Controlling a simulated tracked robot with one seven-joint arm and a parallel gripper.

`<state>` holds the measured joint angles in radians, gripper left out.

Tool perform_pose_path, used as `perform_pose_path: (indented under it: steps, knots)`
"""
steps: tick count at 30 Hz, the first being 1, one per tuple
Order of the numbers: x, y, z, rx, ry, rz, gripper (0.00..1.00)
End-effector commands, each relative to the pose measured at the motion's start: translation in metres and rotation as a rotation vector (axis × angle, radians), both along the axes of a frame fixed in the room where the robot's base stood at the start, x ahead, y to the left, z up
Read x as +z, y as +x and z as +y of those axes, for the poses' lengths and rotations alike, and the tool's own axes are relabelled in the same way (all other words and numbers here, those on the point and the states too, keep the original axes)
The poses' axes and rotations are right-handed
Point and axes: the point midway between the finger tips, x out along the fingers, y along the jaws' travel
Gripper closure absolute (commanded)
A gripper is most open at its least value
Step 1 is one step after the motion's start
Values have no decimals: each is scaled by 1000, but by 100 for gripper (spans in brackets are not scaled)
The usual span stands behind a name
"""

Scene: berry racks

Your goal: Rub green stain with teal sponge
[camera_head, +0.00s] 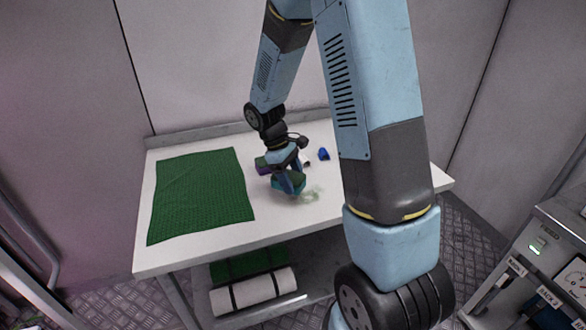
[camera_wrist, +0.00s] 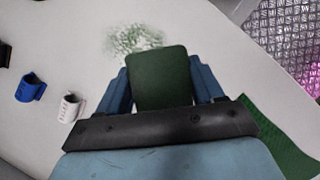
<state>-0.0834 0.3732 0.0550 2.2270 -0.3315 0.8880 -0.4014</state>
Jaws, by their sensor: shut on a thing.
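My gripper (camera_head: 288,182) is shut on the teal sponge (camera_head: 291,187), low over the white table. In the wrist view, the sponge's dark green top (camera_wrist: 160,78) shows between the two blue fingers. The green stain (camera_head: 311,194) is a pale, speckled smear on the tabletop, just right of the sponge in the head view. In the wrist view, the stain (camera_wrist: 135,40) lies beyond the sponge's far edge, and the sponge hides whatever lies under it. I cannot tell whether the sponge touches the table.
A green textured mat (camera_head: 200,195) covers the table's left part. A purple sponge with a green top (camera_head: 262,166) lies behind my gripper. A white holder (camera_wrist: 70,106) and a blue holder (camera_wrist: 30,88) stand nearby. Rolls (camera_head: 254,289) lie on the shelf below.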

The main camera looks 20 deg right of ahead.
Motion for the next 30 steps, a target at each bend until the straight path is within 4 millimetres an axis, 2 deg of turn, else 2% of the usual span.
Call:
perform_pose_path:
  steps: [12, 30]
  knots:
    - [35, 0, 0, 1, -1, -2, 66]
    - [37, 0, 2, 5, 0, 0, 66]
